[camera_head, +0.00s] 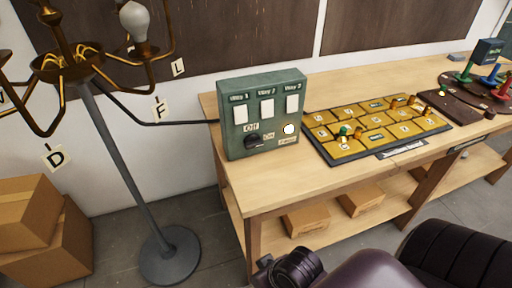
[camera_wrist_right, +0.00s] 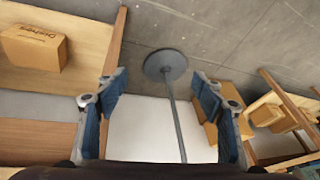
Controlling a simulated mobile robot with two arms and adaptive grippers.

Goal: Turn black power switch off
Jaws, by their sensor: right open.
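The black power switch (camera_head: 252,142) is a dark knob low on the front of a green control box (camera_head: 262,112). "Off" is lettered above it and "On" to its upper right. The knob's exact setting is too small to tell. A round white button (camera_head: 289,129) sits to its right. My right gripper (camera_wrist_right: 160,80) is open and empty in the right wrist view, with blue fingers apart above the floor and a lamp stand's base. My right arm shows at the bottom of the head view, below and in front of the bench, away from the switch. My left gripper is not in view.
The box stands at the left end of a wooden workbench (camera_head: 290,182). A yellow-tiled board (camera_head: 375,128) lies to its right. A floor lamp (camera_head: 135,175) stands left, its black cable running to the box. Cardboard boxes (camera_head: 45,228) are at lower left.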

